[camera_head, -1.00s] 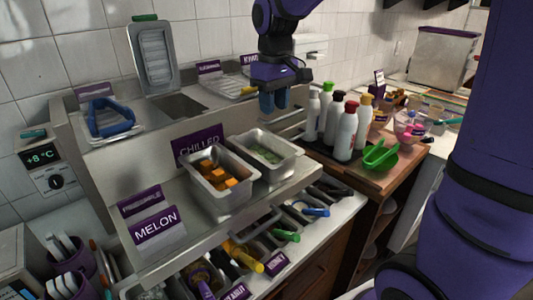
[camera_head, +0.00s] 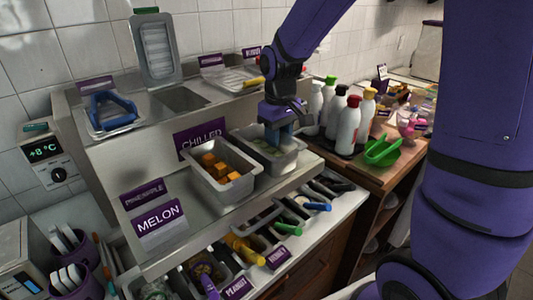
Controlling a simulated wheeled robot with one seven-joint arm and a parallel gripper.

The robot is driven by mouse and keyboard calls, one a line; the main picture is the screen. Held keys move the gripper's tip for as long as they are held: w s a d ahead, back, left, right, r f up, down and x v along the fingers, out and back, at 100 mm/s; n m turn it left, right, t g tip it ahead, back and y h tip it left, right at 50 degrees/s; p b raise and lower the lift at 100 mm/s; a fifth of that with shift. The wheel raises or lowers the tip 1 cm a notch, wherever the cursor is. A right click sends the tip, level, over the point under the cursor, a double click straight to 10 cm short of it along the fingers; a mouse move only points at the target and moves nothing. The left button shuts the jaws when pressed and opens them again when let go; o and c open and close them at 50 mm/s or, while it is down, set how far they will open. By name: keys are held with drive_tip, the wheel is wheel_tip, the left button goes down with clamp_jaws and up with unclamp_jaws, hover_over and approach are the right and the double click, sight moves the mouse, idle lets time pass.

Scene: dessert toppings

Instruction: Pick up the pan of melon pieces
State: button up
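Two metal pans stand side by side on the steel counter. One pan (camera_head: 222,192) holds orange cubes. The pan to its right (camera_head: 290,158) holds pale green pieces, partly hidden by my gripper. A MELON label (camera_head: 160,221) stands at the left of the counter; I cannot tell from it which pan is melon. My gripper (camera_head: 279,140) points down over the pan of green pieces, its two blue fingers apart at the pan. Whether the fingers touch the pan is not clear.
A CHILLED sign (camera_head: 201,138) stands behind the pans. Sauce bottles (camera_head: 347,127) and a green scoop (camera_head: 382,151) stand to the right. Colored-handled utensils (camera_head: 288,229) lie in bins below the front edge.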

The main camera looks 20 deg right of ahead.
clamp_jaws()
idle(0.3)
